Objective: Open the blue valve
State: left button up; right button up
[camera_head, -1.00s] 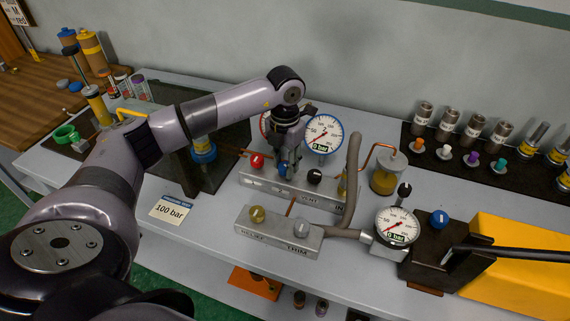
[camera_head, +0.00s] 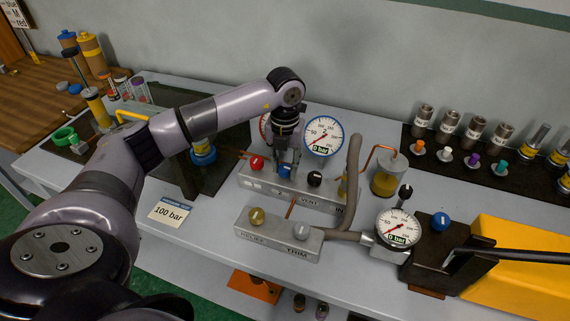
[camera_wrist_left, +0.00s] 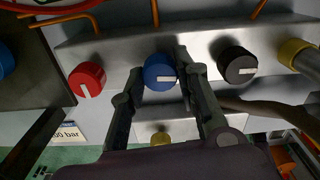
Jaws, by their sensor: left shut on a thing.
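The blue valve (camera_head: 285,171) is a round knob between a red knob (camera_head: 257,163) and a black knob (camera_head: 315,179) on the grey manifold block. In the left wrist view, the blue knob (camera_wrist_left: 159,72) has a white mark lying roughly sideways, towards the right. My left gripper (camera_head: 288,163) points down over it, with one finger on each side, shut on the knob. The same fingers of my left gripper (camera_wrist_left: 158,84) show in the wrist view, the right one against the knob. My right gripper is not in view.
A blue-rimmed gauge (camera_head: 323,136) stands behind the manifold and reads 0 bar. A second gauge (camera_head: 398,229) near the pump also reads 0 bar. A lower block (camera_head: 275,238) carries a yellow and a grey knob. A hose (camera_head: 352,185) rises right of the manifold. A card (camera_head: 171,212) reads 100 bar.

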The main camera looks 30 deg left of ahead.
aim_at(285, 167)
pick_arm(q)
jog(key=o, duration=1.2)
jog(key=shift+c, duration=0.2)
notch_tip(285, 167, up, 12)
dwell(0.3)
